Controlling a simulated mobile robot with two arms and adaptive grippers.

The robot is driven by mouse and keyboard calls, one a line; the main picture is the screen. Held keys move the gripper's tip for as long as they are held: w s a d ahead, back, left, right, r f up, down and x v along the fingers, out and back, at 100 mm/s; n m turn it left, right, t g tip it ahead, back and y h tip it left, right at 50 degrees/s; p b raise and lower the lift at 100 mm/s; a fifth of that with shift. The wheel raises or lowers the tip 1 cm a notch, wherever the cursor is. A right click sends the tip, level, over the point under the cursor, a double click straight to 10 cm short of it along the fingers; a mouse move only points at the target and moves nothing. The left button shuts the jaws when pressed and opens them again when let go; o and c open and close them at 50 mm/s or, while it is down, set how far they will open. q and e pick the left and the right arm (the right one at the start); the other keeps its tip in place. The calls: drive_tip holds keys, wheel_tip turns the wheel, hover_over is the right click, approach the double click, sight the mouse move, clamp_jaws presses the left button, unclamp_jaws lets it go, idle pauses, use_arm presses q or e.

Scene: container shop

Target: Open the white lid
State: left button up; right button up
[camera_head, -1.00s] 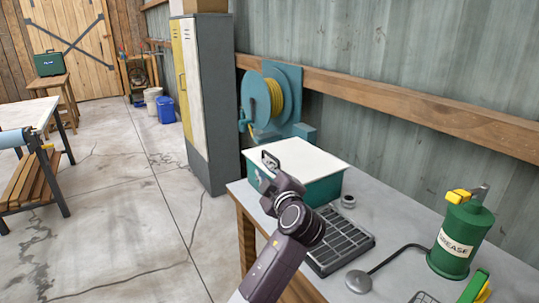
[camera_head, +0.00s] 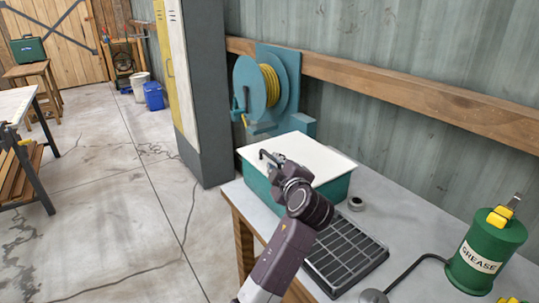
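The white lid (camera_head: 310,154) lies flat and closed on a teal box (camera_head: 335,189) at the table's far left end. The wrist and arm hide part of the box's front. My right gripper is not in view.
On the grey table (camera_head: 405,212), a black slotted tray (camera_head: 345,255) and a small grey ring (camera_head: 356,204) lie near the box. A green grease can (camera_head: 485,252) stands at right. A hose reel (camera_head: 268,88) and grey locker (camera_head: 208,90) stand behind.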

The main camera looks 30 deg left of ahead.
sight(271, 158)
use_arm(q)
drive_tip(key=p+x, duration=0.1)
drive_tip(key=x, duration=0.5)
drive_tip(key=shift+a, duration=0.1)
drive_tip(key=shift+c, duration=0.4)
clamp_jaws()
